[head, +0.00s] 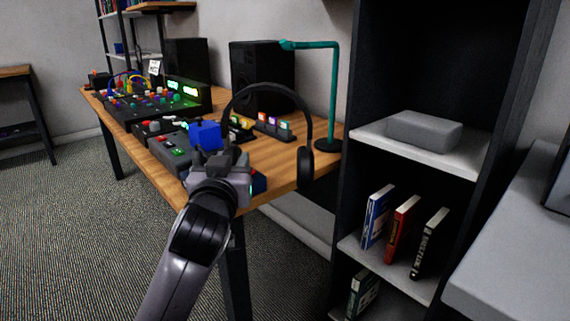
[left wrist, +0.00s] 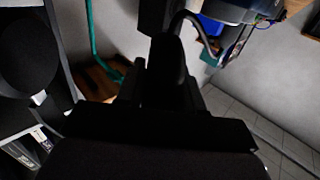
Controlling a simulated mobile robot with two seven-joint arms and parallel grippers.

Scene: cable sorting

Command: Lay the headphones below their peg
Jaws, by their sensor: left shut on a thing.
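The black headphones (head: 308,130) are held up over the right end of the wooden desk, band arched on top. One ear cup hangs free at the right, by the desk edge; the other is at my left gripper (head: 234,160), which is shut on it. In the left wrist view a dark ear cup (left wrist: 166,62) sits between the fingers. The teal stand (head: 332,95) rises behind the headphones, its top arm and peg reaching left above the band; the band is apart from the peg tip as far as I can tell. The stand also shows in the left wrist view (left wrist: 92,38). My right gripper is out of view.
The wooden desk (head: 277,180) carries a blue box (head: 205,136), a mixer console (head: 130,103), small coloured-button units (head: 273,125) and black speakers (head: 262,75). A dark shelf (head: 400,140) with books stands close at the right. Carpet is open at the left.

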